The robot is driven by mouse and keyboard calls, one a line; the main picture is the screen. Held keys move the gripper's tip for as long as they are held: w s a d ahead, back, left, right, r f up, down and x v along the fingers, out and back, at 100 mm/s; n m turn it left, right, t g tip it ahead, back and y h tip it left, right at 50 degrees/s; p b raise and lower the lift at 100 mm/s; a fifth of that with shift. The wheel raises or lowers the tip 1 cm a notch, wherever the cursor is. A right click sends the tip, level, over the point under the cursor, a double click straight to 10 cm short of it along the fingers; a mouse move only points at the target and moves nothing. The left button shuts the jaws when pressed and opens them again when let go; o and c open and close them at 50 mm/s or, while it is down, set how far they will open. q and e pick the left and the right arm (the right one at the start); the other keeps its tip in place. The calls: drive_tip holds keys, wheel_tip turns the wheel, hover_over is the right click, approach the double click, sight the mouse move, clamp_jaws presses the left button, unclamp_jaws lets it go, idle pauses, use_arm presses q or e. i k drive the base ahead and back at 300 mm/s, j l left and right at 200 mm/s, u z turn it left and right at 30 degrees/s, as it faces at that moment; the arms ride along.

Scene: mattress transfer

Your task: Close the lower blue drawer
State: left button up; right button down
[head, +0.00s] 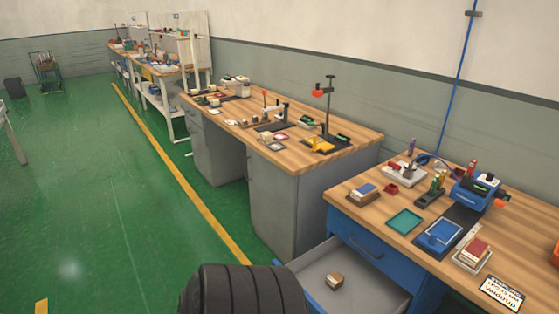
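The lower blue drawer (370,287) is pulled open from the blue workbench (430,297) at the lower right of the head view. Its grey inside shows, and a small brown and white block (334,281) lies in it. Neither of my grippers is in view.
A black ribbed round shape (243,291) stands at the bottom middle, close to the open drawer's left side. A grey cabinet bench (290,207) is beyond the blue one. The green floor (90,210) to the left is clear.

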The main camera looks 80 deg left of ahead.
sight(366, 289)
drive_tip(key=u, duration=2.05)
